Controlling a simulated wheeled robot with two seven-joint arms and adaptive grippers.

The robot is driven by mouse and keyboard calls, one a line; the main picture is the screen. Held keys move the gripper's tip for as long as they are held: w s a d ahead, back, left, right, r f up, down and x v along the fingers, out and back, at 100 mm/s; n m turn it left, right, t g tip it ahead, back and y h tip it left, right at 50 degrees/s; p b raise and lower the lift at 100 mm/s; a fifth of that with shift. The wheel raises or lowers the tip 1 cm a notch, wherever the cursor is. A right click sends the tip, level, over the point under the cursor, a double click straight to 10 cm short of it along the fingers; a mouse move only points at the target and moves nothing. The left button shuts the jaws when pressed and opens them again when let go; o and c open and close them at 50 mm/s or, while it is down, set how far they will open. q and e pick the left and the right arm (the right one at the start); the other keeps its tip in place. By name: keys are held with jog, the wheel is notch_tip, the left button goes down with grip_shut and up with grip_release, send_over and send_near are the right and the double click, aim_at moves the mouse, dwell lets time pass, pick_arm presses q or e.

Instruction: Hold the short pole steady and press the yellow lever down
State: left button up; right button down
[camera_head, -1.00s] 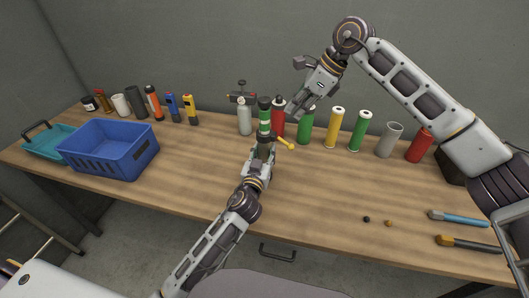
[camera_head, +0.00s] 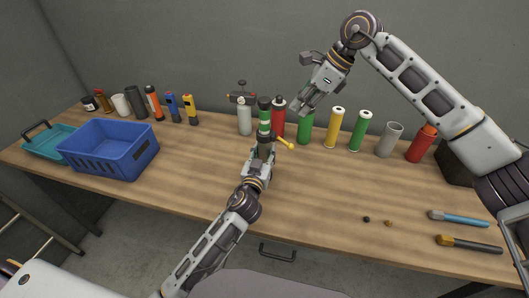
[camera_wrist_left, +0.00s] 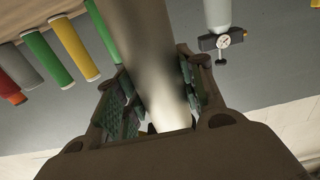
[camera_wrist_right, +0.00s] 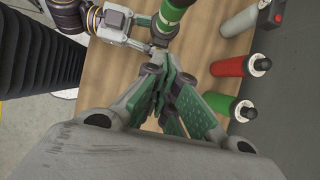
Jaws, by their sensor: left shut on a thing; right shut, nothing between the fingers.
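The short pole (camera_head: 264,118), dark with green and pale bands, stands upright near the middle of the bench. My left gripper (camera_head: 264,150) is shut around its lower part; in the left wrist view the pole (camera_wrist_left: 150,50) runs between the fingers. The yellow lever (camera_head: 284,143) sticks out to the right of the pole, sloping slightly down. My right gripper (camera_head: 298,106) is shut and empty, above and right of the pole, apart from the lever. The right wrist view shows the green-banded pole (camera_wrist_right: 177,12) just beyond its fingers; I cannot make out the lever there.
A red cylinder (camera_head: 279,118) and a grey bottle with a gauge (camera_head: 245,120) stand close behind the pole. Green, yellow and other cylinders line the back right. A blue crate (camera_head: 110,150) sits at left.

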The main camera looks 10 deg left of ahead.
jog(key=shift+d, duration=2.35)
pick_arm(q)
jog(key=o, duration=1.4)
jog(key=shift+s, duration=0.2)
jog(key=shift+s, duration=5.8)
pick_arm(e)
jog(key=shift+s, duration=0.1)
